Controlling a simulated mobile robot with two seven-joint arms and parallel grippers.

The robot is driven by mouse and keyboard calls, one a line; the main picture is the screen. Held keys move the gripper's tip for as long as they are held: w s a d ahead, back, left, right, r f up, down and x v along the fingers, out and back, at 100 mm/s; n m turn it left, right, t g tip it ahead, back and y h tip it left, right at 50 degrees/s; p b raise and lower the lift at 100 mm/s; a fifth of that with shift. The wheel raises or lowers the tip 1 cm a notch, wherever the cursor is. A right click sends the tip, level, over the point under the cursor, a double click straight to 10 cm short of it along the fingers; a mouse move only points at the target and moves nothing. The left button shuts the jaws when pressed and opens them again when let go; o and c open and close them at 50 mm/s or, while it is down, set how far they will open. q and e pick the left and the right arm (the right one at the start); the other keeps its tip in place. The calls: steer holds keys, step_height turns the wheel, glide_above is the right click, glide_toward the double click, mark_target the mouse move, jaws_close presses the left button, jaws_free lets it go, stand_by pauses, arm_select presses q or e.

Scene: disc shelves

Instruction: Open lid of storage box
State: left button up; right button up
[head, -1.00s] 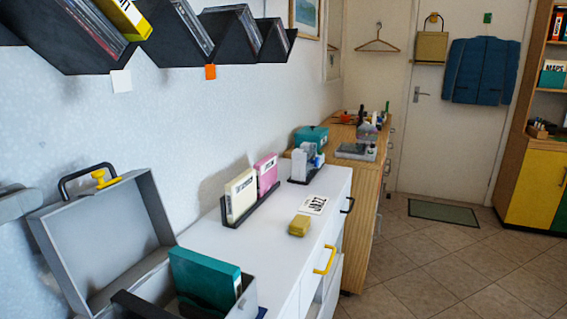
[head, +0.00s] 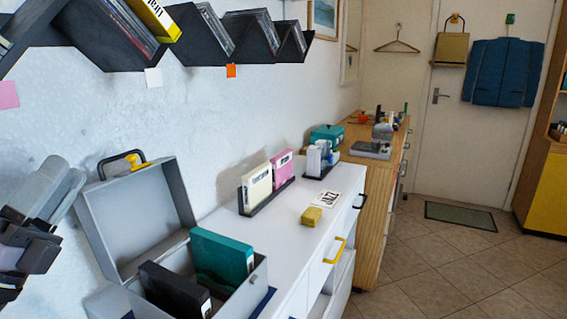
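The grey storage box (head: 236,298) stands on the white cabinet at the lower left. Its lid (head: 135,215) is raised and leans back toward the wall, with a black handle (head: 118,160) and a yellow latch (head: 139,163) at its top edge. Inside the box are a teal case (head: 222,258) and a black case (head: 172,290). My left gripper (head: 22,262) is at the left edge, left of the lid and apart from it. It is partly cut off by the frame, and its finger gap is not clear. My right gripper is out of view.
A dark zigzag disc shelf (head: 205,35) hangs on the wall above. A cream case (head: 257,189) and a pink case (head: 282,168) stand in a black rack on the cabinet (head: 290,240).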

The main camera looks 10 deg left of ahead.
arm_select(q)
steer(key=a+f+n+g+y, duration=0.2)
steer(key=f+n+g+y, duration=0.3)
steer(key=f+n+y, duration=0.5)
steer(key=a+f+n+g+y, duration=0.2)
steer(key=f+n+g+y, duration=0.3)
steer(key=f+n, duration=0.9)
steer(key=s+d+f+n+g+h, duration=0.2)
steer(key=s+d+f+g+h, duration=0.5)
steer(key=s+d+f+g, duration=0.7)
steer(key=w+d+f+t+h+p, duration=0.1)
steer(key=w+d+f+t+p, duration=0.3)
steer(key=t, duration=0.6)
steer(key=shift+w+f+h+p, duration=0.4)
steer(key=shift+w+f+p, duration=0.5)
steer(key=shift+f, duration=0.7)
steer(key=shift+w+d, duration=0.1)
steer(key=shift+d, duration=0.1)
